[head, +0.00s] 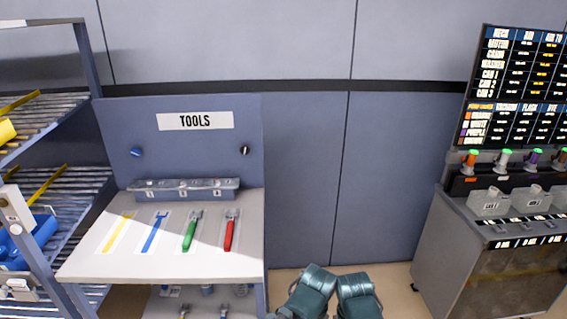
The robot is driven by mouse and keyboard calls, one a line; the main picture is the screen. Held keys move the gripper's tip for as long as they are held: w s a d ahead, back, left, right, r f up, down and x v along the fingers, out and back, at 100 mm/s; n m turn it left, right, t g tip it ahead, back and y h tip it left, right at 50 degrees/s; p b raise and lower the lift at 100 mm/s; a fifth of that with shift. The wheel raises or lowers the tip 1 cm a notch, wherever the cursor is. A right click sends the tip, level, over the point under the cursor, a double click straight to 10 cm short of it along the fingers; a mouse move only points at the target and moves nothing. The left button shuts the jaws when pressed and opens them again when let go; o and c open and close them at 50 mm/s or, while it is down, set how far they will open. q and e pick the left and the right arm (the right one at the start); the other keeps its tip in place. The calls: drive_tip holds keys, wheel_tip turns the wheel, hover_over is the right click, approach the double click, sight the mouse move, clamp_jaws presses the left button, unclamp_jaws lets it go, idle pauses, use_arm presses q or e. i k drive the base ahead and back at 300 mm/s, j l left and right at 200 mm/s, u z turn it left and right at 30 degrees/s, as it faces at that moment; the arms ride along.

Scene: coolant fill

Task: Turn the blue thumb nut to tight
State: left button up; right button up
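A small round blue knob (136,152) sits on the upright back panel of the tools bench, left of and below the TOOLS sign. It may be the blue thumb nut, but it is too small to tell, and no tight marking can be read beside it. Neither of my grippers shows in the head view. Only teal parts of my own arms show at the bottom centre, well apart from the bench panel.
A black knob (244,150) is on the panel. A rack (85,60) stands left; a grey cabinet (505,265) with coloured-top dispensers stands right. Floor between is clear.

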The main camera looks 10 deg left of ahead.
sight(135, 152)
drive_tip(key=u, duration=1.45)
drive_tip(key=i+l+z, duration=0.15)
drive_tip(key=z, duration=0.25)
drive_tip(key=i+z, duration=0.35)
drive_tip(key=k+l, duration=0.05)
drive_tip(key=k, duration=0.05)
